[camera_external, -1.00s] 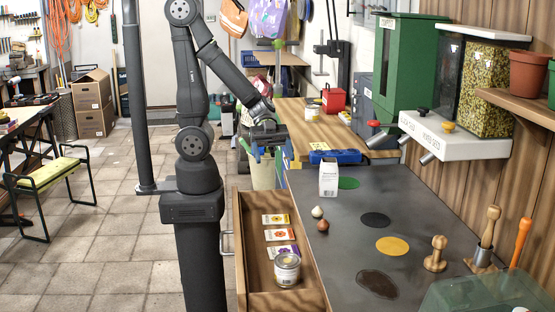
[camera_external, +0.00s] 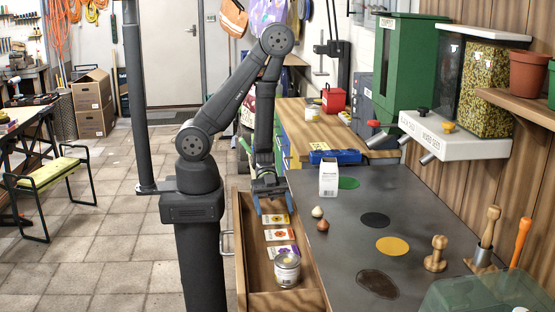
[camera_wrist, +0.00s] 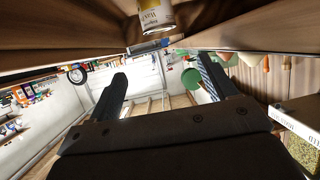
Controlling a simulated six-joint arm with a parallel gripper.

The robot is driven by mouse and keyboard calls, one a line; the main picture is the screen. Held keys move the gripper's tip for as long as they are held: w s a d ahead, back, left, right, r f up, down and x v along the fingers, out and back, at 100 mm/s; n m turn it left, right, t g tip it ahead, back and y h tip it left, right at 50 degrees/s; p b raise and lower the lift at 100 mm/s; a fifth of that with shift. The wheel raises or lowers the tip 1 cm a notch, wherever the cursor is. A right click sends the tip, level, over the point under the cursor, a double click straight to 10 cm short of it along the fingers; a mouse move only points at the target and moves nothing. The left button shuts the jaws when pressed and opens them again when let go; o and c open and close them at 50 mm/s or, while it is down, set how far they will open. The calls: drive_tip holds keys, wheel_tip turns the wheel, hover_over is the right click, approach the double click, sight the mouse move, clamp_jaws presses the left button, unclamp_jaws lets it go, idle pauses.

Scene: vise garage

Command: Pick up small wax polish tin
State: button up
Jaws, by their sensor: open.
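A small pale tin with a printed label (camera_external: 287,270) stands upright in the front part of the open wooden drawer (camera_external: 244,262). It also shows at the top edge of the wrist view (camera_wrist: 157,14), partly cut off; its label is too small to read surely. My gripper (camera_external: 272,204) points down over the drawer's back end, behind the tin and apart from it. In the wrist view my gripper (camera_wrist: 162,75) has its two fingers spread with nothing between them.
Several seed packets (camera_external: 278,235) lie in the drawer between my gripper and the tin. Drawer walls enclose the tin.

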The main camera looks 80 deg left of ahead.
sight(286, 256)
drive_tip(key=shift+f+x, duration=0.15)
drive_tip(key=shift+x, duration=4.3)
drive_tip(key=shift+f+x, duration=0.15)
drive_tip(key=shift+x, duration=4.3)
drive_tip(key=shift+a, duration=0.2)
drive_tip(key=c, duration=1)
drive_tip(key=shift+o, duration=0.2)
drive_tip(key=shift+r, duration=0.1)
wheel_tip(286, 256, up, 18)
